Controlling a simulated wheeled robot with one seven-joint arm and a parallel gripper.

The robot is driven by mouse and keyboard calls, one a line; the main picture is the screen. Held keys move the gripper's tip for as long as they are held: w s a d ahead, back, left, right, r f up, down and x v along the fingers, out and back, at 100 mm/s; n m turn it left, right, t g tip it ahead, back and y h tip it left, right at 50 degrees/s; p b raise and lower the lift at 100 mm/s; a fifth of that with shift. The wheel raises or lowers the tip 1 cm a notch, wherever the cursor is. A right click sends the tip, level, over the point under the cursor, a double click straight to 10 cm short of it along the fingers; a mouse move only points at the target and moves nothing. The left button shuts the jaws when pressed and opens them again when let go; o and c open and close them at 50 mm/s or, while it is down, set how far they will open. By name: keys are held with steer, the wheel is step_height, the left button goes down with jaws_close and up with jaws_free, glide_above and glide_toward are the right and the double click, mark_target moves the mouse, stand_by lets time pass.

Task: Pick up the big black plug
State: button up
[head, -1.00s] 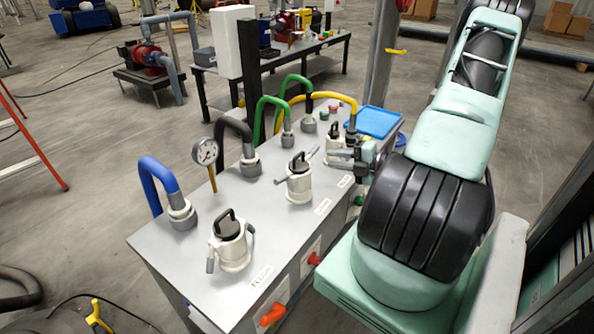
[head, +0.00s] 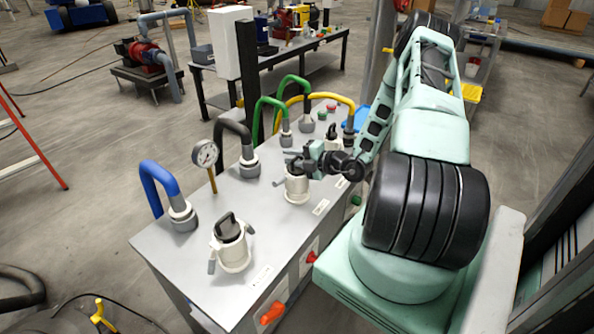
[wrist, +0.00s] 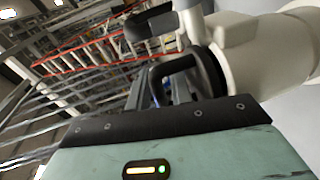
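Black-handled plugs sit in white fittings on the grey bench top (head: 185,262). The nearest black plug (head: 229,226) stands upright in its white fitting (head: 232,254), with side levers down. The middle white fitting (head: 297,190) has its plug mostly hidden by my gripper (head: 293,158). My gripper lies sideways at the top of this fitting, its fingers seemingly apart. In the wrist view a black looped handle (wrist: 172,68) stands just ahead of my gripper, beside a white fitting (wrist: 265,50). Contact is not clear. I cannot tell which plug is biggest.
Blue (head: 155,180), black (head: 232,130), green and yellow hoses rise behind the fittings. A pressure gauge (head: 205,154) stands at the left. Red valve handles (head: 272,313) stick out of the bench front. The bench top's near left is clear.

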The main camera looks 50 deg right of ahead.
steer(key=shift+w, duration=0.1)
jaws_close()
steer(key=shift+r, duration=0.1)
